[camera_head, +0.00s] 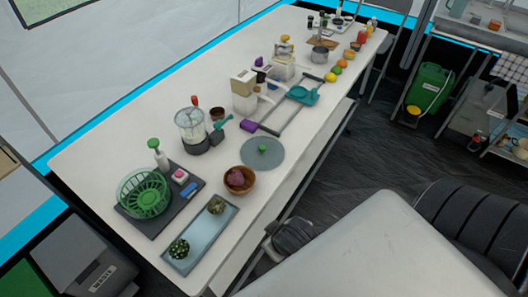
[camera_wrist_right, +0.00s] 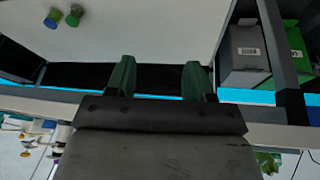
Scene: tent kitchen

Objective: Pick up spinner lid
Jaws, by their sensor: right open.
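The spinner lid (camera_head: 262,152) is a flat grey disc with a green knob at its centre. It lies on the white table, behind and right of a wooden bowl (camera_head: 239,180). The green salad spinner basket (camera_head: 145,193) stands on a dark board to its left. My right gripper (camera_wrist_right: 158,80) is open in the right wrist view, with two green fingers apart and nothing between them. A dark gripper part, which seems to be my right one, shows by the table's front edge in the head view, clear of the lid. My left gripper is not in view.
A blue-grey tray (camera_head: 200,236) with two small plants lies in front of the bowl. The waste bin (camera_head: 86,265) stands beyond the table's left end.

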